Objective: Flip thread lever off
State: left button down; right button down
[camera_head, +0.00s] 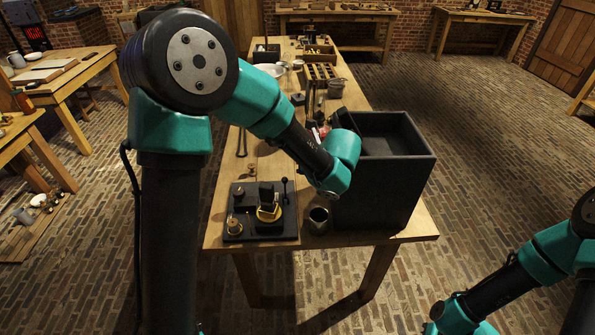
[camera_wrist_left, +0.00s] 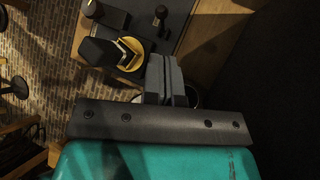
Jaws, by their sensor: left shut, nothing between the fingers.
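The black base board (camera_head: 288,232) lies at the table's near left corner. A thin black lever with a round knob (camera_head: 285,188) stands at its right rear and looks roughly upright. The lever also shows at the top of the left wrist view (camera_wrist_left: 161,14). A yellow ring (camera_head: 268,213) with a black block sits mid-board; the ring is also in the left wrist view (camera_wrist_left: 132,48). My left gripper (camera_wrist_left: 164,72) is shut and empty, to the right of the ring and apart from the lever in that picture. My wrist hides its fingers in the head view.
A metal jar (camera_head: 319,219) stands right of the board, partly behind my fingers in the wrist view. A large black open box (camera_head: 400,190) stands close on the right. Small knobs sit on the board. Trays and tools fill the table's far part.

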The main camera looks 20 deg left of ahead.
pick_arm(q)
jog(key=shift+v, duration=1.2)
jog(key=shift+f, duration=0.15)
